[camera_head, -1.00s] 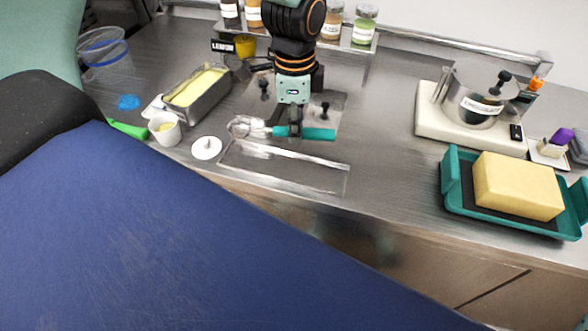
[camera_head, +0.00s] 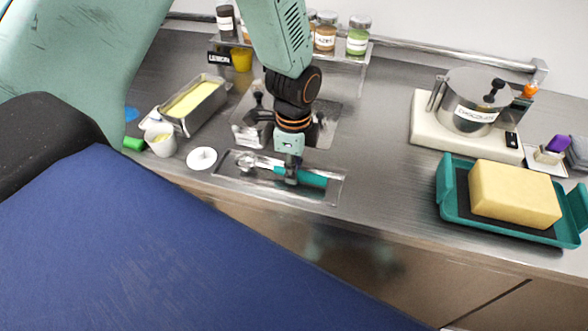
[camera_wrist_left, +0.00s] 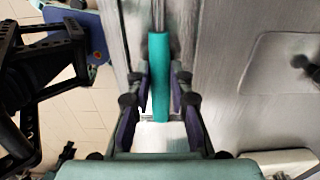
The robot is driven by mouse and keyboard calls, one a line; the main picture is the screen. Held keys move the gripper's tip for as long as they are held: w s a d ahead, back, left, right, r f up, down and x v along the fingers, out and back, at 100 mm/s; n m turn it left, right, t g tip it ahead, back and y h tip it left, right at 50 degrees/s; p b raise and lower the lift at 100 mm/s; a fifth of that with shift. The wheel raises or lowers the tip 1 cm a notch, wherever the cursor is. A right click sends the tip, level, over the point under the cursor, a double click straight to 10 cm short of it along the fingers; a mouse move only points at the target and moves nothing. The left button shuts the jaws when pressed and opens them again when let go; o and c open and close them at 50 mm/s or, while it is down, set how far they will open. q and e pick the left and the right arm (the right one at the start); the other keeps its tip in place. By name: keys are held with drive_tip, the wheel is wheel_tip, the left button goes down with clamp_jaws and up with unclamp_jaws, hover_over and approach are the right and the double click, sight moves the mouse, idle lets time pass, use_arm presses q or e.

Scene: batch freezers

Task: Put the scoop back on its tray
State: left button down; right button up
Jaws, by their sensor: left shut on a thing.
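The scoop has a teal handle (camera_head: 314,179) and a metal head (camera_head: 246,161). It lies lengthwise over the shallow metal tray (camera_head: 330,197) near the counter's front edge; whether it rests on the tray or hangs just above it, I cannot tell. My left gripper (camera_head: 290,180) points down and is shut on the scoop's handle near its inner end. In the left wrist view the teal handle (camera_wrist_left: 159,75) runs between my two fingers (camera_wrist_left: 159,105). The scoop's head is out of that view. My right gripper is not in view.
A white disc (camera_head: 202,158) and a white cup (camera_head: 161,140) are left of the tray. A metal pan (camera_head: 207,106) of yellow ice cream stands behind them. A metal plate (camera_head: 325,125) lies behind my gripper. A teal tray (camera_head: 452,205) with a yellow block is at right.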

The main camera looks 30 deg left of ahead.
use_arm(q)
drive_tip(key=shift+f, duration=0.4)
drive_tip(key=shift+a+f, duration=0.1)
drive_tip(key=shift+a, duration=0.3)
drive_tip(key=shift+d+f, duration=0.1)
drive_tip(key=shift+d, duration=0.2)
drive_tip(key=c, duration=1.6)
unclamp_jaws()
drive_tip(key=shift+d, duration=0.1)
drive_tip(key=o, duration=0.4)
drive_tip(key=shift+a, duration=0.3)
drive_tip(key=shift+d+r, duration=0.25)
drive_tip(key=shift+r, duration=0.05)
wheel_tip(320, 180, up, 12)
drive_tip(key=shift+a+f+p, duration=0.15)
drive_tip(key=shift+p, duration=0.15)
